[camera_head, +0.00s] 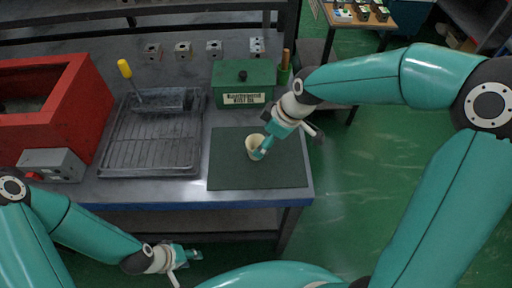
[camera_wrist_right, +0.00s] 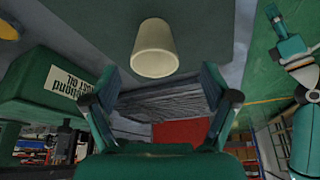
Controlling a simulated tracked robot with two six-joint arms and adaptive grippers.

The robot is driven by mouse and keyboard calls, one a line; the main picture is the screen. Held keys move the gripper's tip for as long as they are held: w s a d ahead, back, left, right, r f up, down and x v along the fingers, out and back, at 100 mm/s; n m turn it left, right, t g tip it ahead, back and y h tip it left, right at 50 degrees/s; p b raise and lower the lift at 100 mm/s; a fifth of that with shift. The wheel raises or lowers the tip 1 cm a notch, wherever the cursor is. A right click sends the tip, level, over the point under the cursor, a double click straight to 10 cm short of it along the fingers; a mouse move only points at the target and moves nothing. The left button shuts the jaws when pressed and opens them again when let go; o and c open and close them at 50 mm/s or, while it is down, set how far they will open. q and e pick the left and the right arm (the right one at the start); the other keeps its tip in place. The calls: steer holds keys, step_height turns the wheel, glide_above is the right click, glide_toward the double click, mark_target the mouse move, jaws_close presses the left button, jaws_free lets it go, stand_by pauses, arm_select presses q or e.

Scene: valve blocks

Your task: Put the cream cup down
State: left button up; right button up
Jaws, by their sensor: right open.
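The cream cup (camera_head: 251,142) is on the dark mat (camera_head: 228,172) on the workbench. It also shows in the right wrist view (camera_wrist_right: 155,48), beyond and between the fingertips, with clear gaps on both sides. My right gripper (camera_head: 262,152) is right beside the cup in the head view and covers part of its right side. In the wrist view the right gripper (camera_wrist_right: 160,80) is open, with nothing between its fingers. My left gripper (camera_head: 192,256) hangs low in front of the bench, away from the cup; its finger spacing is unclear.
A green box (camera_head: 242,95) stands just behind the mat. A dark tray with a rack (camera_head: 150,145), a grey box (camera_head: 52,165) and a red bin (camera_head: 85,105) are to the left. Several small metal blocks line the back. The mat's front is clear.

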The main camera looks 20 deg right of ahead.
mark_target(256, 145)
steer(key=shift+w+p+x, duration=0.2)
steer(key=shift+p+x, duration=0.1)
steer(key=shift+x, duration=1.25)
steer(key=shift+w+p+x, duration=0.15)
steer(key=shift+p+x, duration=0.1)
steer(key=shift+x, duration=1.25)
steer(key=shift+d+r, duration=0.1)
steer(key=c, duration=1.4)
steer(key=shift+r, duration=0.1)
